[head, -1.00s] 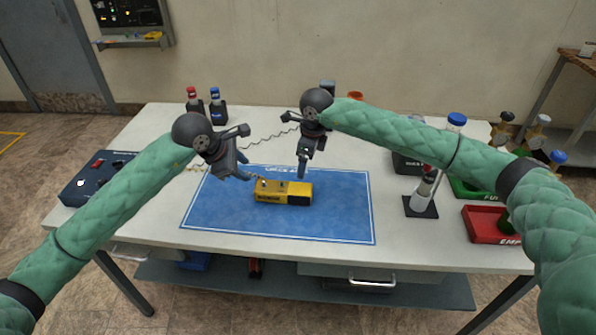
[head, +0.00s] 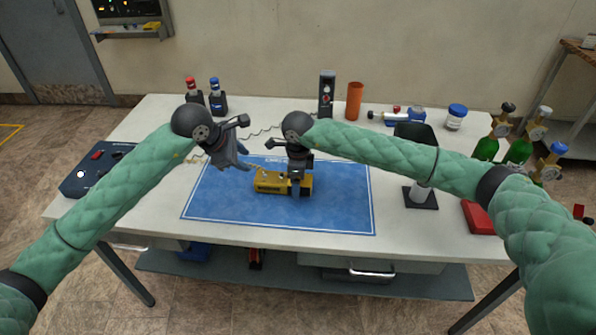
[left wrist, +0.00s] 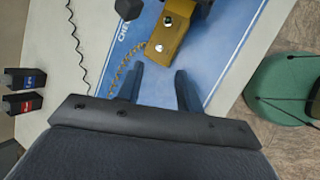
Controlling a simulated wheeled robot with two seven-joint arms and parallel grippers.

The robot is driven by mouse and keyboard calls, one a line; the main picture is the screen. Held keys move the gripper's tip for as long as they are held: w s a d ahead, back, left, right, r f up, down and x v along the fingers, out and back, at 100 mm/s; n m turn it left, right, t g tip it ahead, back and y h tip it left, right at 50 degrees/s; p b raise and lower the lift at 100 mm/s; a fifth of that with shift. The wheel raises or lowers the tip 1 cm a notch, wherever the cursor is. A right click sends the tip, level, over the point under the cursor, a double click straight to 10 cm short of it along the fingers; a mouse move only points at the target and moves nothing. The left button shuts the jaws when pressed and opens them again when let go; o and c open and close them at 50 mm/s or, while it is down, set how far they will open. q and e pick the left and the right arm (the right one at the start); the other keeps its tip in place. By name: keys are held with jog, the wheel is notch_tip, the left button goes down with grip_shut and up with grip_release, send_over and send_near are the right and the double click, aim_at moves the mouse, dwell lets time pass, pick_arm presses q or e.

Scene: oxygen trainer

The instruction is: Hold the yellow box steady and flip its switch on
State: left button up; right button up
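The yellow box (head: 268,184) lies on the blue mat (head: 335,212) in the middle of the table. Its end shows in the left wrist view (left wrist: 168,42), with small silvery round parts on top; I cannot tell the switch's position. My left gripper (head: 246,167) is just left of and behind the box. Its two fingers stand apart and empty in the left wrist view (left wrist: 160,82), pointing at the box's end. My right gripper (head: 298,190) is down at the right part of the box and hides some of it. I cannot tell whether its fingers touch or grip the box.
A blue control box (head: 98,167) sits at the table's left. Red-capped and blue-capped bottles (head: 214,97) and an orange cup (head: 355,101) stand behind. A black stand (head: 421,198) and green bottles (head: 519,149) are at the right. A thin chain (left wrist: 122,75) lies near my left fingers.

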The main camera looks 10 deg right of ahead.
jog(key=shift+f, duration=0.3)
jog(key=c, duration=1.1)
pick_arm(q)
jog(key=shift+c, duration=0.8)
pick_arm(e)
jog(key=shift+c, duration=0.7)
pick_arm(q)
jog(key=shift+a+f, duration=0.1)
jog(key=c, duration=0.4)
jog(key=shift+s+a+f, duration=0.1)
jog(key=shift+a+f, duration=0.05)
jog(key=shift+f, duration=0.05)
grip_shut()
jog(key=s+a+f+n+t+h, duration=0.2)
jog(key=s+a+f+t+h, duration=0.1)
jog(key=a, duration=0.5)
jog(key=shift+s+a+f+n+h, duration=0.25)
jog(key=shift+a+f+n+h, duration=0.15)
jog(key=shift+f+h, duration=0.55)
